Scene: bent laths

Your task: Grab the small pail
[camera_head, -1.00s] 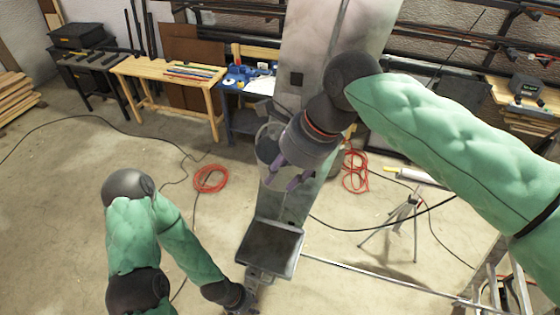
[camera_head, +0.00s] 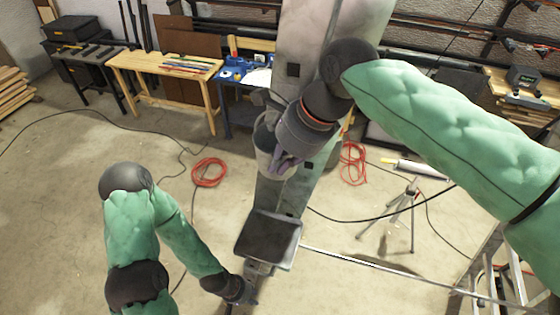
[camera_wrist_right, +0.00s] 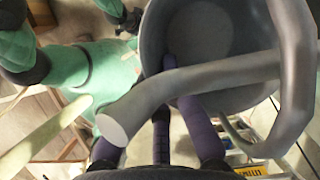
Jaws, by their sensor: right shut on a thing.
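The small grey pail (camera_head: 264,150) is in the middle of the head view, against the tall pale upright. My right gripper (camera_head: 285,163) reaches down to it from the upper right. Its purple fingers are at the pail's near right side and shut on it; the exact contact is partly hidden. In the right wrist view the pail (camera_wrist_right: 205,30) opens toward the camera and looks empty. The purple fingers (camera_wrist_right: 185,125) lie below its rim. A thick grey bent bar crosses in front of it. My left gripper (camera_head: 248,288) is low in the head view, its fingers unclear.
A dark square tray (camera_head: 268,238) sits below the pail. A wooden bench (camera_head: 165,68) and a blue tool stand (camera_head: 240,95) are behind. Orange cable coils (camera_head: 209,172) lie on the floor. A tripod (camera_head: 402,205) stands right. The left floor is mostly clear.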

